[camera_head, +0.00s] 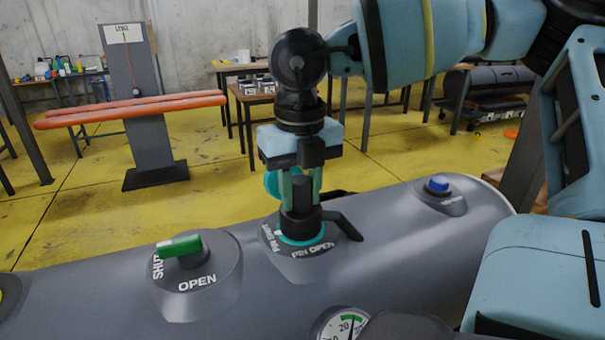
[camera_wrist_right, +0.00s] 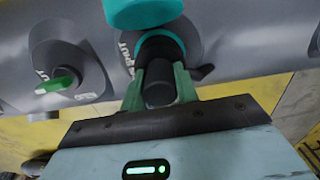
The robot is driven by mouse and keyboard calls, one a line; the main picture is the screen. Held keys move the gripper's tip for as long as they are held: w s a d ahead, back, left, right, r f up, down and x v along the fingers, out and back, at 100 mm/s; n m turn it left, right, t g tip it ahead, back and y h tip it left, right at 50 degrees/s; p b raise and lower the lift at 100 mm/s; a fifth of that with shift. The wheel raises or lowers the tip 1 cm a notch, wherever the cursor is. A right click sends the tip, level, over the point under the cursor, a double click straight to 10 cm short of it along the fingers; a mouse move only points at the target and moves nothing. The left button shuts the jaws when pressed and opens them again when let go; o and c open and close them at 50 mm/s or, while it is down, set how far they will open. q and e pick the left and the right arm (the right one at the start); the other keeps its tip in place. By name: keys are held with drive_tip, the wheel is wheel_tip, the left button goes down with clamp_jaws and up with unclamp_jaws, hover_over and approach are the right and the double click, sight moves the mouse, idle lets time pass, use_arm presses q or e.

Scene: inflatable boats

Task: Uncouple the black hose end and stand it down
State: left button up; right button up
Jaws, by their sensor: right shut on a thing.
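My right gripper (camera_head: 300,192) points down at the grey tube (camera_head: 400,255) and is shut on the black hose end (camera_head: 300,222). The hose end sits upright at a round port with a teal ring (camera_head: 302,241). The port is lettered PIN SHUT and PIN OPEN. A black lever (camera_head: 345,226) sticks out to the right of the hose end. In the right wrist view the fingers grip both sides of the black hose end (camera_wrist_right: 158,85). A teal round piece (camera_wrist_right: 142,10) is beside it; I cannot tell how it joins. My left gripper is not in view.
A green valve handle (camera_head: 180,246) on the tube stands between SHUT and OPEN lettering. A blue cap (camera_head: 438,184) is to the right, and a pressure gauge (camera_head: 342,325) in front. Behind are a stand with orange tubes (camera_head: 130,109), tables (camera_head: 255,92) and open yellow floor.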

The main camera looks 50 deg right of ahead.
use_arm(q)
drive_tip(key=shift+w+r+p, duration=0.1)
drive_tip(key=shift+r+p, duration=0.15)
drive_tip(key=shift+p, duration=0.1)
use_arm(e)
drive_tip(key=shift+r, duration=0.7)
idle(0.5)
